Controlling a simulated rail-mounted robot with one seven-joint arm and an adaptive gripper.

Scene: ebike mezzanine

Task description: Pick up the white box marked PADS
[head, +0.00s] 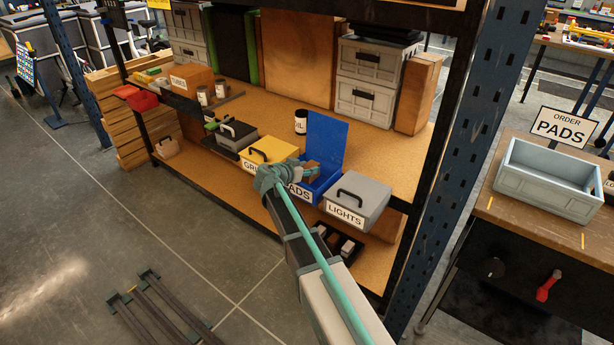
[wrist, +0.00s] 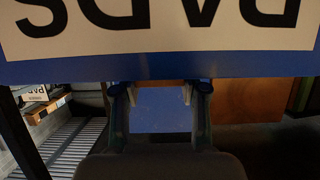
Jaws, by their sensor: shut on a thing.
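A blue box (head: 326,165) with its lid raised stands on the shelf. Its white front label reads PADS, partly hidden by my arm in the head view; the label (wrist: 160,25) fills the top of the wrist view upside down. I see no white box with that mark; only the label is white. My gripper (head: 311,170) reaches over the box's front into its opening. In the wrist view my two fingers (wrist: 159,95) are apart, with a small brown item (wrist: 160,84) between their tips. My gripper is shut on this item, mostly hidden.
A yellow box (head: 270,150) stands left of the blue box and a grey LIGHTS box (head: 358,198) right. A dark can (head: 301,122) is behind. A blue upright (head: 485,130) separates the shelf from a bench with an open grey bin (head: 545,188) and ORDER PADS sign (head: 561,127).

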